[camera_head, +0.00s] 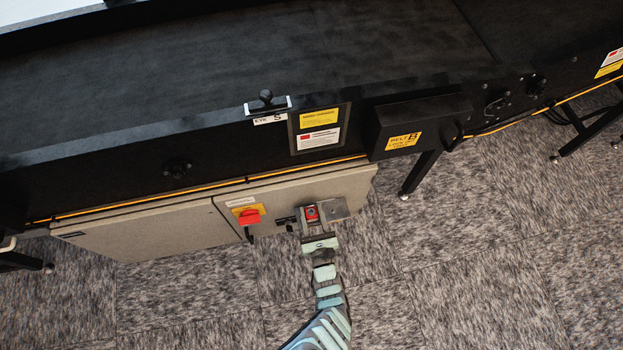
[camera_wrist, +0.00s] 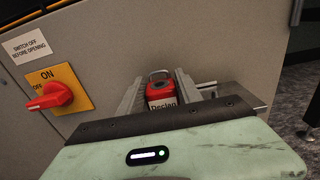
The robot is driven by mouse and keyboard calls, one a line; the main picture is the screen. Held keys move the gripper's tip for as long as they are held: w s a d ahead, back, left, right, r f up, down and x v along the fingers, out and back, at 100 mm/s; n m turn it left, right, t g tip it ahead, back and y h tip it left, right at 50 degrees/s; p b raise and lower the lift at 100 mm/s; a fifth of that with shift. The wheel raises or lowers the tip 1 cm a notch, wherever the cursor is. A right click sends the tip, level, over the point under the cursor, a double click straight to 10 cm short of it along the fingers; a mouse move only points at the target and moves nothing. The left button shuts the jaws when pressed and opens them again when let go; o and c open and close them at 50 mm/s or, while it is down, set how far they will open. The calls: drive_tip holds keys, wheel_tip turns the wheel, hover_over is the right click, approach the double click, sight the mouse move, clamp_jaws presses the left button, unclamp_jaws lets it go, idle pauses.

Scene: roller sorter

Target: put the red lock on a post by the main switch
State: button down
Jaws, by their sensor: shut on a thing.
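The red lock (camera_head: 312,213) sits between the fingers of my gripper (camera_head: 313,222), which is shut on it. In the wrist view the lock (camera_wrist: 160,90) has a red body, a pale label with dark print and a grey shackle at the top. The main switch (camera_wrist: 50,97) is a red handle on a yellow plate, left of my gripper on the beige cabinet. It also shows in the head view (camera_head: 249,216). A grey metal plate (camera_head: 336,208) is just right of the lock. A thin rod (camera_wrist: 206,85) shows by the right finger; I cannot tell whether it is a post.
The beige cabinet (camera_head: 150,232) hangs below the black conveyor (camera_head: 250,75). A black box with a yellow label (camera_head: 404,141) is up and to the right. A small dark part (camera_head: 287,220) is left of my gripper. Carpet in front is clear.

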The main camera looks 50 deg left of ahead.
drive_tip(key=c, duration=0.7)
unclamp_jaws()
drive_tip(key=p+v, duration=0.1)
drive_tip(key=v, duration=1)
drive_tip(key=shift+p, duration=0.4)
drive_tip(key=shift+a, duration=0.1)
